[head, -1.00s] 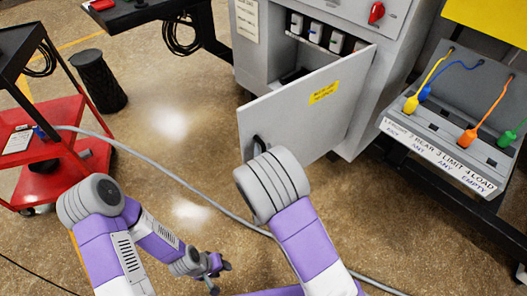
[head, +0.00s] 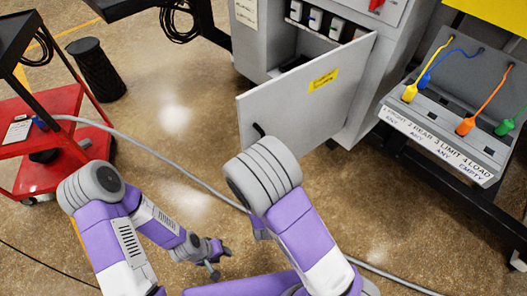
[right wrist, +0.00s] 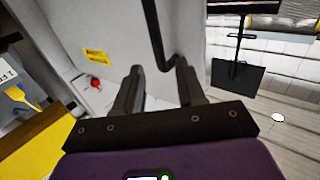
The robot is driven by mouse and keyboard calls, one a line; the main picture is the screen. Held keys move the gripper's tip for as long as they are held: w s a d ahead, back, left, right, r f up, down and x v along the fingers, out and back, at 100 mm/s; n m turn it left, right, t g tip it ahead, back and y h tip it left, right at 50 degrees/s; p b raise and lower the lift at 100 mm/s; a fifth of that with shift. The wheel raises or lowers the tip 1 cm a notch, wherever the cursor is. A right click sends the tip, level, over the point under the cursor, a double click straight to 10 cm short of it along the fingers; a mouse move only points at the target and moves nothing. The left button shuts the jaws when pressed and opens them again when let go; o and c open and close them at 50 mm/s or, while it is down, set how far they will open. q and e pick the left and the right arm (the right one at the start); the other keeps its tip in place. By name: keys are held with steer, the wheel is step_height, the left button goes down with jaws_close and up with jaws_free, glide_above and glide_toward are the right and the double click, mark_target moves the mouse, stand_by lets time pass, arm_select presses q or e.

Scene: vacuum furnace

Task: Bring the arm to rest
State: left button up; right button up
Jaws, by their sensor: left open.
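My left gripper (head: 214,260) hangs low over the floor in the head view, its small fingers apart and empty. My right arm reaches up from the bottom of the head view, and its gripper is hidden there. In the right wrist view my right gripper (right wrist: 160,88) has its two dark fingers apart with nothing between the tips. A black bar handle (right wrist: 153,35) shows beyond the fingers; whether it touches them I cannot tell. The grey cabinet door (head: 300,100) stands open in the head view, close behind my right arm.
A connector panel (head: 440,138) with coloured plugs stands at the right. A red cart (head: 60,175) is at the left beside a black bin (head: 97,70). A grey cable (head: 165,160) crosses the floor.

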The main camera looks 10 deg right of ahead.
stand_by(0.4)
steer(key=s+d+f+m+g+y+p, duration=0.1)
steer(key=s+d+f+g, duration=0.15)
steer(key=f+g, duration=0.4)
steer(key=s+d+f+g+p, duration=0.1)
steer(key=s+f+g+p, duration=0.15)
steer(key=f, duration=0.65)
steer(key=s+a+f+g+y+p, duration=0.1)
steer(key=s+f+g+y, duration=0.1)
steer(key=s+g, duration=0.2)
steer(key=s+a+f+g+y, duration=0.1)
steer(key=s+f+g+y, duration=0.2)
steer(key=s, duration=0.7)
steer(key=shift+a+f+g+p, duration=0.2)
steer(key=shift+a+g+p, duration=0.15)
steer(key=shift+g, duration=0.35)
